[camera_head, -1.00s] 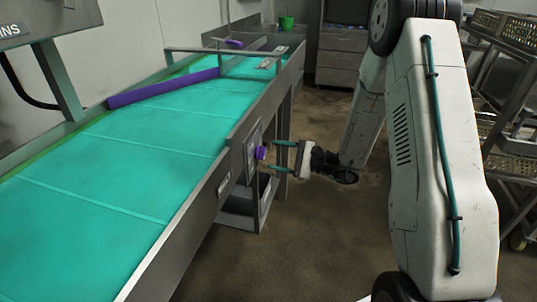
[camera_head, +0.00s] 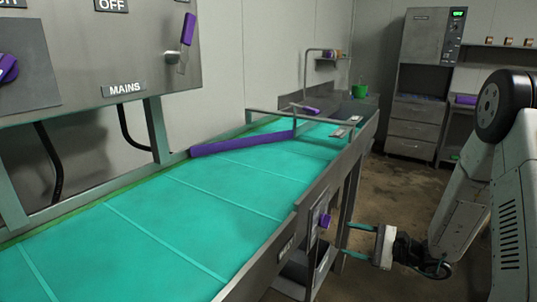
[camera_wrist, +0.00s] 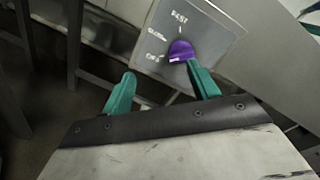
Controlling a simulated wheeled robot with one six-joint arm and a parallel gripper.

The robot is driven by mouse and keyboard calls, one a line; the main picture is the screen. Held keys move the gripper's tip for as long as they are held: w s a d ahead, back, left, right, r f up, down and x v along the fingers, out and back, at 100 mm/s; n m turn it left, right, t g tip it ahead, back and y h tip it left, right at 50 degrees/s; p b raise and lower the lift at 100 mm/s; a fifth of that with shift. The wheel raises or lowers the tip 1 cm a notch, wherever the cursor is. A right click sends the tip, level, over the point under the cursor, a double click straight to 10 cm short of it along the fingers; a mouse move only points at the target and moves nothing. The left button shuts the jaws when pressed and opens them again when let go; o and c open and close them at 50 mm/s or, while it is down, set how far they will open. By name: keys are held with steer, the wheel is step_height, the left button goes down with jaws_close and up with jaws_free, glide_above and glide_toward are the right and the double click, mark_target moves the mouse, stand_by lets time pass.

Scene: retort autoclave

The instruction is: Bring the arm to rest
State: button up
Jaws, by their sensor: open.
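My gripper (camera_head: 362,242) is at the right of the head view, beside the conveyor's near side, with its two teal fingers apart and nothing between them. The fingers point left toward a purple knob (camera_head: 324,221) on a small panel on the conveyor's side. In the wrist view the purple knob (camera_wrist: 181,51) sits on a grey plate (camera_wrist: 190,30) with words around it, just beyond the fingertips. The right finger (camera_wrist: 203,82) appears close to the knob in that view; whether they touch I cannot tell. The left finger (camera_wrist: 121,94) stands clear of it.
The conveyor (camera_head: 160,215) has a teal belt and a purple bar (camera_head: 243,143) across it. A mains panel (camera_head: 115,45) with a purple lever (camera_head: 188,29) hangs at left. Floor is open behind my arm.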

steer(key=s+a+r+n+g+h, duration=0.2)
steer(key=s+a+r+n+g, duration=0.15)
steer(key=s+g, duration=0.4)
steer(key=s+a+r+n+g+h, duration=0.25)
steer(key=s+r+n+g, duration=0.2)
steer(key=s, duration=0.65)
steer(key=s+d+r+n+t+h, duration=0.4)
steer(key=s+r+n+h, duration=0.3)
steer(key=s+r+h, duration=0.3)
steer(key=shift+s+d+r+n+h, duration=0.25)
steer(key=shift+s+r+n+h, duration=0.15)
steer(key=shift+s+r, duration=0.6)
steer(key=shift+s+a+r, duration=0.1)
steer(key=shift+s+a, duration=0.1)
steer(key=shift+s, duration=0.1)
steer(key=shift+c, duration=0.3)
